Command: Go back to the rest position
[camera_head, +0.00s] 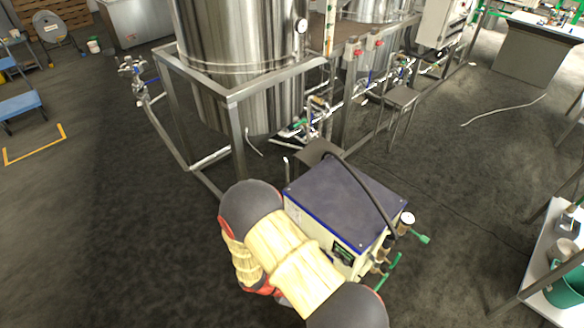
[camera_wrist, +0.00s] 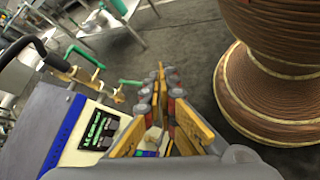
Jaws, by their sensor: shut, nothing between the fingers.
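My gripper (camera_wrist: 163,98) shows in the wrist view with its yellow fingers shut and nothing between them. It hangs beside a boxy unit with a small dark display (camera_wrist: 97,130), on the left of that view. In the head view my arm bends in front of the same boxy unit (camera_head: 345,195), which has a dark top, a gauge and green-handled valves. My gripper is hidden in the head view. No marker for the rest position shows.
A large steel tank (camera_head: 240,60) stands in a metal frame (camera_head: 235,95) behind the unit. A white shelf (camera_head: 555,255) with a green bucket (camera_head: 567,288) stands at the right. Bare dark floor (camera_head: 110,240) lies at the left and between unit and shelf.

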